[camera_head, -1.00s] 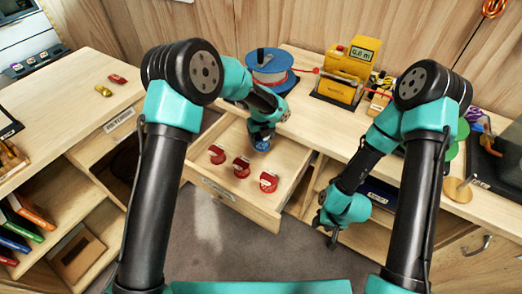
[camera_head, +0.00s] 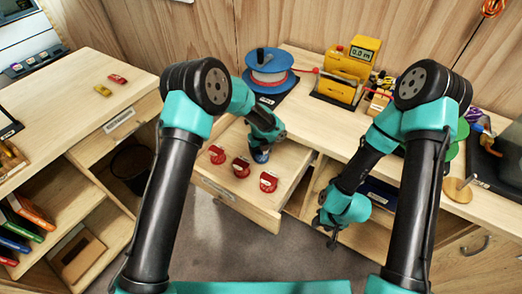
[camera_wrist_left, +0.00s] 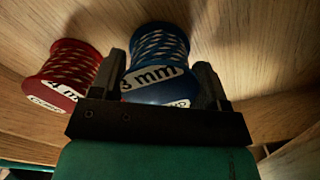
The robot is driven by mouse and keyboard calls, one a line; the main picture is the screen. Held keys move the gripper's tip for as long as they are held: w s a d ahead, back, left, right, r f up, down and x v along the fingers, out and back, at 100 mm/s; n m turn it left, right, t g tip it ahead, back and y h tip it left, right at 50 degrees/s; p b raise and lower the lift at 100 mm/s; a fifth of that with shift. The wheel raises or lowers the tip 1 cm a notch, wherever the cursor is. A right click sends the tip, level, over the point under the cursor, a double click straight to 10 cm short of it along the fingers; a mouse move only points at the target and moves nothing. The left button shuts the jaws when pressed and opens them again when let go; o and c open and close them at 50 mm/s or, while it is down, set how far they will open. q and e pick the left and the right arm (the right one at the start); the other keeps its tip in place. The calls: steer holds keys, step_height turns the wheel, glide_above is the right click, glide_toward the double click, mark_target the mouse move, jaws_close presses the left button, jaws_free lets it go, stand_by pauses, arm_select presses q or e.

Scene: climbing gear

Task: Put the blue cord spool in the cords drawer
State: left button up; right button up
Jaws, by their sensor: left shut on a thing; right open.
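The blue cord spool (camera_wrist_left: 158,62) shows in the left wrist view, wound with patterned cord and labelled "3 mm". My left gripper (camera_head: 262,150) is shut on it, one finger on each side. In the head view the spool (camera_head: 261,156) is mostly hidden under the gripper, inside the open drawer (camera_head: 240,201). Several red spools sit in the drawer, one of them (camera_head: 241,167) in the middle; a red "4 mm" spool (camera_wrist_left: 70,70) is just left of the blue one in the wrist view. My right gripper (camera_head: 332,236) is open and empty, low in front of the right bench.
A large blue-flanged reel (camera_head: 268,68) and a yellow meter (camera_head: 345,75) stand on the bench behind the drawer. Another compartment (camera_head: 132,165) is open at the left. Two small carabiner-like items (camera_head: 103,90) lie on the left bench.

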arm_select(q)
steer(key=shift+f, duration=0.2)
steer(key=o, duration=1)
steer(key=shift+c, duration=0.2)
steer(key=shift+r, duration=0.15)
step_height(320, 180, up, 12)
stand_by(0.3)
